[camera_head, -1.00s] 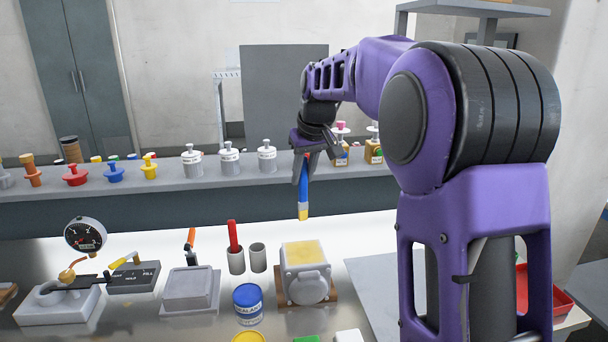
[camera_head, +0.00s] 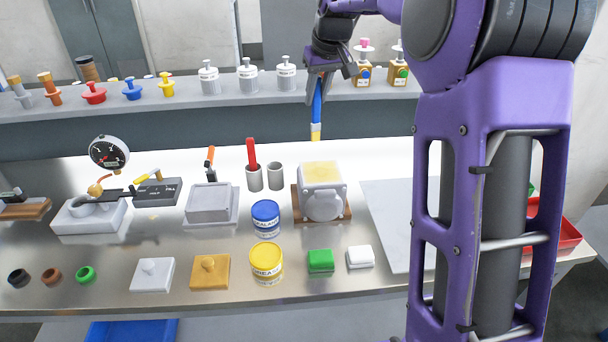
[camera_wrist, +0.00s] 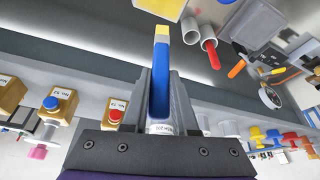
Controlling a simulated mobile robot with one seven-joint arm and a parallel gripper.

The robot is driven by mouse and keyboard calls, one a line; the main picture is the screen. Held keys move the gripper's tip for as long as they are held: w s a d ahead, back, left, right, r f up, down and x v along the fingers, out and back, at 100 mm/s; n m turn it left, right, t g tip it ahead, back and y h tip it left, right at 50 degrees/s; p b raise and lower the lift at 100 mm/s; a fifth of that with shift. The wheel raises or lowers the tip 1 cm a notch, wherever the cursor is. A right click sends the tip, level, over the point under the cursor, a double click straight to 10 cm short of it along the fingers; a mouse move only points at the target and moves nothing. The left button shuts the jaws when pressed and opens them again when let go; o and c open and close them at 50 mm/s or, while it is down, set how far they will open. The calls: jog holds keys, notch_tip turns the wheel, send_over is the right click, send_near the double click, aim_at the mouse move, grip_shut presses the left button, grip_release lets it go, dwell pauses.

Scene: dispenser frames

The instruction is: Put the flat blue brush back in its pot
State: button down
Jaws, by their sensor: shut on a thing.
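My gripper (camera_head: 320,82) is shut on the flat blue brush (camera_head: 317,103), which hangs with its yellow bristle tip down, above the back of the bench. In the wrist view the brush (camera_wrist: 161,75) stands out between the fingers of my gripper (camera_wrist: 160,95). Two grey pots stand side by side on the bench, lower and left of the brush in the head view. The left pot (camera_head: 254,180) holds a red-handled tool (camera_head: 252,153). The right pot (camera_head: 275,178) looks empty; its open mouth also shows in the wrist view (camera_wrist: 190,30).
A grey box with a yellow top (camera_head: 322,190) stands right of the pots. A blue tin (camera_head: 266,217) and a yellow tin (camera_head: 266,262) stand in front. An orange-handled tool (camera_head: 210,160) rises left of the pots. A raised shelf (camera_head: 225,104) with jars runs behind.

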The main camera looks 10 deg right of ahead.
jog(key=w+a+f+n+p, duration=0.1)
jog(key=w+a+f, duration=0.5)
jog(key=a, duration=0.4)
notch_tip(320, 180, down, 12)
jog(key=shift+s+a+r+y, duration=0.15)
jog(key=shift+s+r+y, duration=0.1)
jog(key=shift+s+y, duration=0.1)
jog(key=shift+f+b, duration=0.15)
jog(key=shift+b, duration=0.15)
jog(key=c, duration=0.7)
grip_release()
